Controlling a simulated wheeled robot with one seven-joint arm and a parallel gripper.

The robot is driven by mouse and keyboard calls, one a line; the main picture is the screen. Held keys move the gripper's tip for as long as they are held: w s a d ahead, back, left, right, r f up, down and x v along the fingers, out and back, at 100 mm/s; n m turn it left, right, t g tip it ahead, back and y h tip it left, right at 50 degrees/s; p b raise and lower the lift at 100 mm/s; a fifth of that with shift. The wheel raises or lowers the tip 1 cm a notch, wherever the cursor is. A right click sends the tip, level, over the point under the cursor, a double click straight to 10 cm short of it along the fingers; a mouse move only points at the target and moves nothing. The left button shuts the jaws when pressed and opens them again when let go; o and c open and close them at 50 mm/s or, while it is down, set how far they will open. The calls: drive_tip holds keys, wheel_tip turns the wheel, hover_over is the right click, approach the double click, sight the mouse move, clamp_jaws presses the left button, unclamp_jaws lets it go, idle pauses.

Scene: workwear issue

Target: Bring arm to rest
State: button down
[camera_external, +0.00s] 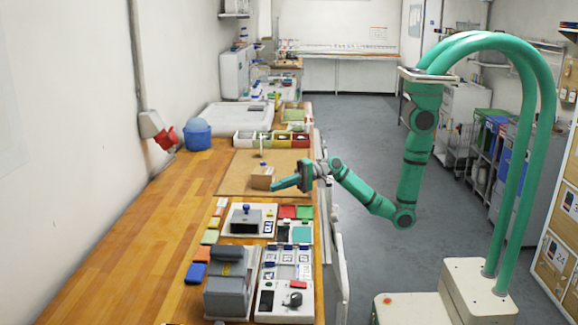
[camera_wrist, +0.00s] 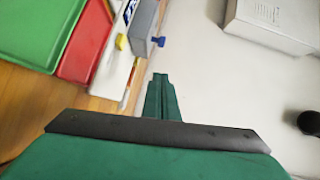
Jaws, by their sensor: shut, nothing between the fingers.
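My green arm (camera_external: 412,165) reaches left from its column over the edge of the long wooden bench. My gripper (camera_external: 276,187) is over the bench, close beside a small cardboard box (camera_external: 262,177). In the wrist view the gripper's green fingers (camera_wrist: 159,82) are together with nothing held between them. I cannot tell whether the gripper touches the box.
The wooden bench (camera_external: 150,225) carries a brown mat (camera_external: 235,165), grey devices (camera_external: 228,285) and coloured trays (camera_external: 270,141) near my arm. A blue container (camera_external: 197,135) stands by the wall. Open grey floor (camera_external: 365,130) lies right of the bench, with shelves (camera_external: 490,150) beyond.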

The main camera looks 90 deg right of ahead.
drive_tip(key=shift+v, duration=0.75)
